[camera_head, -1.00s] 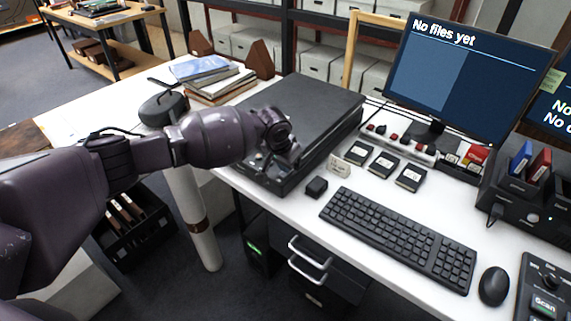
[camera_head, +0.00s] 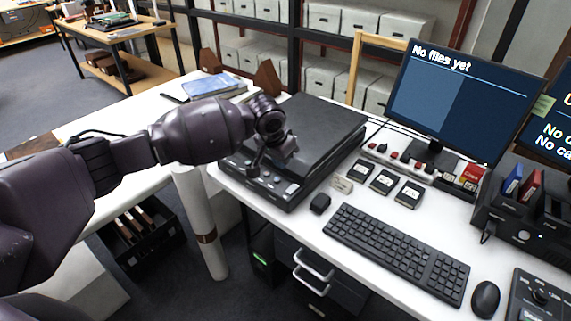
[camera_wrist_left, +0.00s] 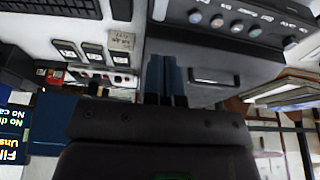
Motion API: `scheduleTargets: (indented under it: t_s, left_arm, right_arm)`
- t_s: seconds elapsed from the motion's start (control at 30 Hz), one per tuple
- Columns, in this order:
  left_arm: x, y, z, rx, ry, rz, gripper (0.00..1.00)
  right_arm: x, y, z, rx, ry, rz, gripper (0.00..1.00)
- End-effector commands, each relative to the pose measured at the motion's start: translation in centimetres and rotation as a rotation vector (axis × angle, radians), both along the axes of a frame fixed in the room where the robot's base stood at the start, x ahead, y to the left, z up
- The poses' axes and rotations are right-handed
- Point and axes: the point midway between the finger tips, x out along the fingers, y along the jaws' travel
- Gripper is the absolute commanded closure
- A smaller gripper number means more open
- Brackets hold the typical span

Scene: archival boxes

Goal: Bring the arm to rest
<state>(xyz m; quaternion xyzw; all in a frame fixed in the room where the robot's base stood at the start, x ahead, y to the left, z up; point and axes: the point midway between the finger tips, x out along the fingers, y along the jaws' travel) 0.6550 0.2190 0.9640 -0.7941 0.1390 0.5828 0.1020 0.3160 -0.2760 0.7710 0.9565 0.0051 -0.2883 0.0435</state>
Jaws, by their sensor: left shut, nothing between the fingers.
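My left arm (camera_head: 200,131) reaches in from the left over the white desk (camera_head: 240,208). Its left gripper (camera_head: 256,166) hangs just above the front left of the black flatbed scanner (camera_head: 318,128), beside its row of buttons. The wrist hides part of the lid. In the left wrist view, the two blue-grey fingers (camera_wrist_left: 165,68) are together and empty, with the scanner's front panel (camera_wrist_left: 215,45) beyond them. Whether they touch the scanner I cannot tell. My right gripper is not in view.
A keyboard (camera_head: 395,250), a mouse (camera_head: 485,299), a monitor (camera_head: 445,100) and several small black cards (camera_head: 383,181) occupy the right of the desk. Books (camera_head: 212,88) lie behind my arm. Shelves of grey boxes (camera_head: 325,78) stand behind. Bare desk shows at left.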

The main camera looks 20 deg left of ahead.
Motion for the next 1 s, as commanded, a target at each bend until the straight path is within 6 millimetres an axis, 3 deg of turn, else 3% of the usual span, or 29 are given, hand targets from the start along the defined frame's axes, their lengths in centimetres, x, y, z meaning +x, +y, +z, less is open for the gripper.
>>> scheduleTargets:
  t_s: [0.3,0.7,0.87,1.0]
  left_arm:
    - [-0.5,0.2,0.8,0.001,0.002,0.001,1.00]
    - [-0.4,0.1,0.8,0.002,-0.002,-0.013,1.00]
    - [0.9,-0.6,1.5,-0.011,-0.111,-0.090,1.00]
    - [3.0,-2.1,4.2,-0.016,-0.306,-0.191,1.00]
  right_arm:
    - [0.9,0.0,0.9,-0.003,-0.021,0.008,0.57]
    - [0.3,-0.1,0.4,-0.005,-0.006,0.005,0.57]
    - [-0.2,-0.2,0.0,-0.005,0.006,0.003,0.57]
    - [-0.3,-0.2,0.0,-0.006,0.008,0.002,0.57]
